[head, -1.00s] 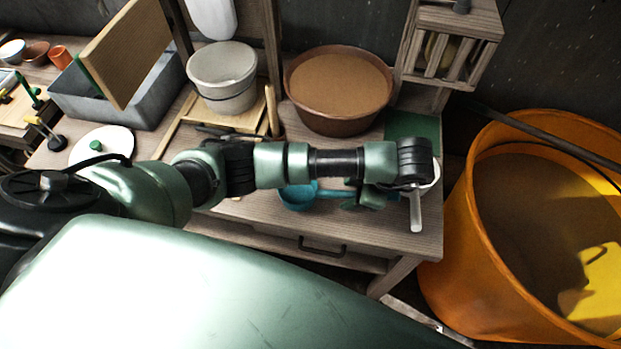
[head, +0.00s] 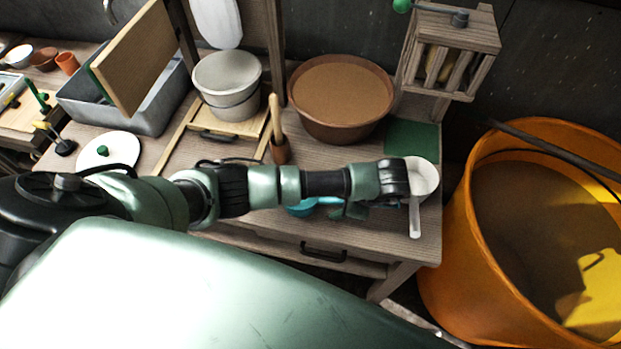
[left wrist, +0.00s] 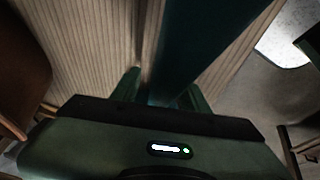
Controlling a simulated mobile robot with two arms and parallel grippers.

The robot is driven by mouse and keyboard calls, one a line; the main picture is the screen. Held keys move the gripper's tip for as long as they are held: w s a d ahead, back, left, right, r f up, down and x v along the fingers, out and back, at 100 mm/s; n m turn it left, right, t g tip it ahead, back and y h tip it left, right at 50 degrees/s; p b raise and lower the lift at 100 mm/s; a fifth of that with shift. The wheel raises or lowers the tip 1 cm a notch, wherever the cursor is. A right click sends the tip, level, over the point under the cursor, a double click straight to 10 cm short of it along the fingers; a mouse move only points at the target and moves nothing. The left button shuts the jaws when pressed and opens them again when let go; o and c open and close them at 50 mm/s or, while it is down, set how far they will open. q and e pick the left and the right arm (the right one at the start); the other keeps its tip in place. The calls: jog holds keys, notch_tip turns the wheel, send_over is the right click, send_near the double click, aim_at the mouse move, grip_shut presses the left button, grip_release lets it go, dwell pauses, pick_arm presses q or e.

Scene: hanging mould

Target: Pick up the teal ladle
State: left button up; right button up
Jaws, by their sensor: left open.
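The teal ladle (head: 301,208) lies on the wooden table near its front edge. My left forearm and wrist hide most of it in the head view. My left gripper (head: 350,210) is low over the table, just right of the ladle's bowl. In the left wrist view, a dark teal bar that looks like the ladle's handle (left wrist: 205,38) runs down between the two green fingers of the open left gripper (left wrist: 160,88). I cannot tell whether the fingers touch it. My right gripper is not in view.
A white scoop (head: 422,178) lies just right of my left wrist, its handle pointing forward. A brown pot (head: 340,128) and a white bucket (head: 227,85) stand behind. A large orange tub (head: 455,250) is at the right. A wooden slatted box (head: 455,45) hangs above.

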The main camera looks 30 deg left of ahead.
pick_arm(q)
jog(key=shift+f, duration=0.2)
jog(key=shift+c, duration=0.4)
grip_shut()
